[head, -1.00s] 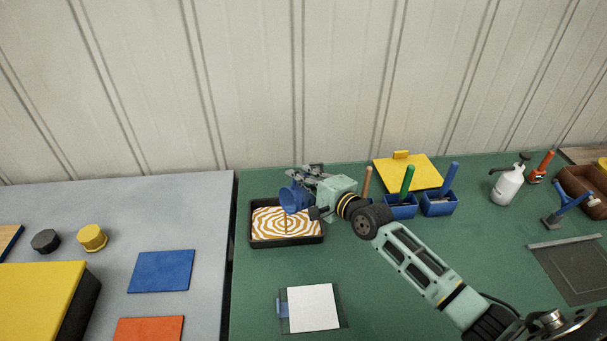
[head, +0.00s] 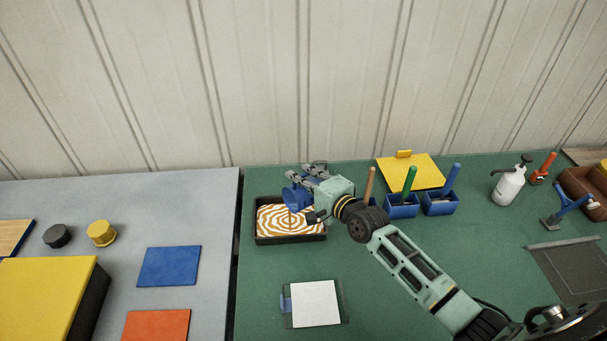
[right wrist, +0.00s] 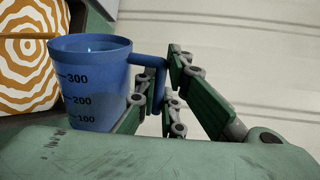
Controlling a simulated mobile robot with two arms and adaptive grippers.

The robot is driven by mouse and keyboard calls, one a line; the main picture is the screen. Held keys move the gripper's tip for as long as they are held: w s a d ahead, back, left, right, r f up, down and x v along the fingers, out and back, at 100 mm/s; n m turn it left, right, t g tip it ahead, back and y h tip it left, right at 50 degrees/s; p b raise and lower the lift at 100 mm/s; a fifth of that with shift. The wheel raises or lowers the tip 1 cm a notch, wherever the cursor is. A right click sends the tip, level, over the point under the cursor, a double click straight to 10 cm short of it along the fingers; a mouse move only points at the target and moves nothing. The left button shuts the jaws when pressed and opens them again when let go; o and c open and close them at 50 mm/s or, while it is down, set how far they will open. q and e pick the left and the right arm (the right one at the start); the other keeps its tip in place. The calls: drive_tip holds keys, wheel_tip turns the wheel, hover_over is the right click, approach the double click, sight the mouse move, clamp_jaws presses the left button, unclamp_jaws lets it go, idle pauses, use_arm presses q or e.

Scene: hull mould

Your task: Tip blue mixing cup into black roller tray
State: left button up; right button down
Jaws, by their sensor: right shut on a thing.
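My right gripper (head: 309,175) is shut on the cup's handle. In the right wrist view the cup (right wrist: 88,85) shows its scale marks, and the fingers (right wrist: 158,92) close around the handle (right wrist: 150,63). An orange-and-white ringed pattern fills the tray's floor (head: 280,220). I cannot tell what is in the cup; no stream from it shows. My left gripper is out of view.
Blue holders (head: 402,211) with upright handles stand right of the tray, beside my right arm. A yellow panel (head: 413,172) lies behind them. A white sheet (head: 314,303) lies in front of the tray. A gap separates the grey table (head: 214,290) from the green one.

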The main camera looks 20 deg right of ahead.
drive_tip(key=shift+s+a+r+n+p, duration=0.1)
drive_tip(key=shift+a+r+n+p, duration=0.1)
drive_tip(key=shift+a+n+p, duration=0.25)
drive_tip(key=shift+s+a+r+n+p, duration=0.15)
drive_tip(key=shift+a+r+p, duration=0.1)
drive_tip(key=shift+p, duration=0.4)
drive_tip(key=shift+s+a+n+h, duration=0.15)
drive_tip(key=shift+a+n+h, duration=0.15)
drive_tip(key=shift+a+n, duration=0.45)
idle(2.9)
drive_tip(key=shift+r, duration=2.5)
wheel_tip(320, 180, up, 3)
drive_tip(key=m+y, duration=0.1)
drive_tip(key=m, duration=0.5)
drive_tip(key=m+y, duration=0.1)
drive_tip(key=m, duration=0.5)
drive_tip(key=m+t+y, duration=0.1)
drive_tip(key=m, duration=0.5)
drive_tip(key=shift+y, duration=0.3)
drive_tip(key=shift+f, duration=0.1)
